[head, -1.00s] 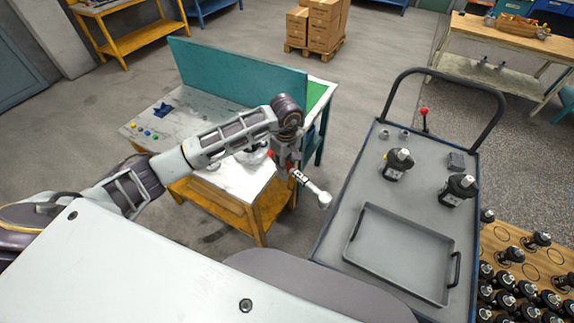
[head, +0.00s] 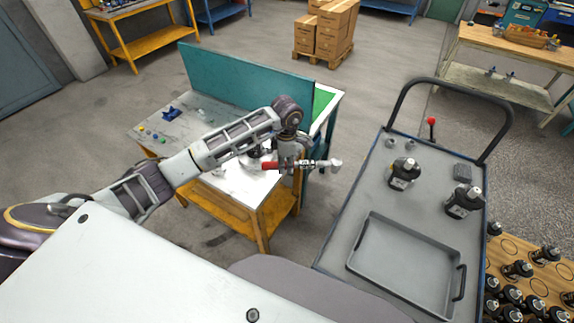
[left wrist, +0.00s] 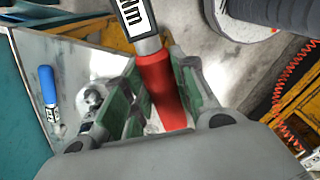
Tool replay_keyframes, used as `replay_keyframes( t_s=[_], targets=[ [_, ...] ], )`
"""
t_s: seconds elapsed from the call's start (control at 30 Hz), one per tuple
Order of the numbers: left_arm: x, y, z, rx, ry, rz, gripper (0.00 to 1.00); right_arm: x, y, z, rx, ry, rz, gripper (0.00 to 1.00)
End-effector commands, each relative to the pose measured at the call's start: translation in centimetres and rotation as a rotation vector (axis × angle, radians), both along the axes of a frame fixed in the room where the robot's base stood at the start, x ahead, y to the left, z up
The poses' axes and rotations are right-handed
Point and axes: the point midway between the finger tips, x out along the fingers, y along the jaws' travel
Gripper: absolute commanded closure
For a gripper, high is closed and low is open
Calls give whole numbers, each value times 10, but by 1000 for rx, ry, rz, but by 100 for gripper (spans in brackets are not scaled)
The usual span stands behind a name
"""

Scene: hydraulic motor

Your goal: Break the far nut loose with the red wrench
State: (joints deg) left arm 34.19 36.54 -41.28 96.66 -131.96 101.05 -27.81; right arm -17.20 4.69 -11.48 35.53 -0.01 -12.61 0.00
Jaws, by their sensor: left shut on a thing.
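My left gripper (head: 287,165) is shut on the red handle of the wrench (head: 322,164) above the front right part of the workbench. The wrench lies about level in the head view, its metal head pointing right past the bench edge. In the left wrist view the red handle (left wrist: 160,82) sits between the green-padded fingers (left wrist: 158,105), with a printed label on the shaft. A dark and metal part (head: 256,152) on the bench is partly hidden behind my gripper. A round metal part (left wrist: 92,96) shows beside the left finger. I cannot make out the far nut. My right gripper is not in view.
The workbench (head: 150,132) has a teal back panel (head: 245,78) behind the arm. A blue-handled tool (left wrist: 47,85) lies on it. Right of it stands a cart (head: 400,205) with a grey tray (head: 352,262) and two motors (head: 404,174). Floor shows between them.

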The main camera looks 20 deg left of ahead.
Motion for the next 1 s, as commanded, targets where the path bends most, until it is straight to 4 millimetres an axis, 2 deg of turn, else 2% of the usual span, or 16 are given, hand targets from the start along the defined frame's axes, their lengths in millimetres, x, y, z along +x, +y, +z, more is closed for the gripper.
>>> replay_keyframes(
  t_s=[1.0],
  targets=[
    [11,20,-3,-4,2,871,100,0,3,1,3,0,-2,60]
  ],
)
